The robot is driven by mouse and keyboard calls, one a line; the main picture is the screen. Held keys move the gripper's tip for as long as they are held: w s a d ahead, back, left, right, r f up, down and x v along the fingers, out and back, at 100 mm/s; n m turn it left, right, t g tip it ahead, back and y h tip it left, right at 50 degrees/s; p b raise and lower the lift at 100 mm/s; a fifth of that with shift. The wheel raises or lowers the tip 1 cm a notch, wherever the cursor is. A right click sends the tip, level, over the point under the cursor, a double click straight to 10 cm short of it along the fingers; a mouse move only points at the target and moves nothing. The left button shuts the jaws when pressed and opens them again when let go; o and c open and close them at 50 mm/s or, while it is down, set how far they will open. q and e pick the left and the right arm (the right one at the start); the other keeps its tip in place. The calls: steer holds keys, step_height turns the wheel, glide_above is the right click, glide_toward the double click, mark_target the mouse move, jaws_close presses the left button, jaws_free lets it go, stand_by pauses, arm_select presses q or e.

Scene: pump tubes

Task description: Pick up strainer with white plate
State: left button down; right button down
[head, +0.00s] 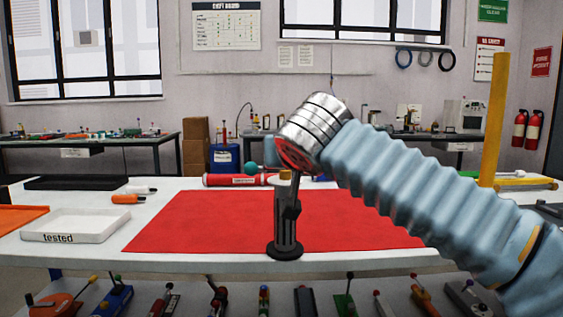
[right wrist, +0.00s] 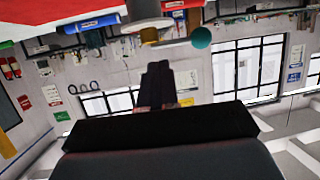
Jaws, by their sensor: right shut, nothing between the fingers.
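The strainer (head: 285,232) stands upright near the front edge of the red mat, on a wide black base. It is a dark cylinder with a thin white plate (head: 279,180) near its top and a brass cap above the plate. In the right wrist view, which is upside down, the white plate (right wrist: 147,23) and brass cap show beyond my fingertips. My right gripper (head: 293,195) hangs from the silver wrist close to the strainer's upper right side, partly over it. I cannot tell whether they touch. Its dark fingers (right wrist: 157,68) are together and empty. My left gripper is out of view.
A red cylinder (head: 237,180) with a white label lies behind the mat (head: 200,220), beside a teal ball (head: 251,168). A white tray marked "tested" (head: 60,237) and an orange-black tool (head: 127,199) are at left. A yellow post (head: 495,120) stands at right. Most of the mat is clear.

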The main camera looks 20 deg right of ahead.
steer(key=s+a+b, duration=0.1)
steer(key=s, duration=0.8)
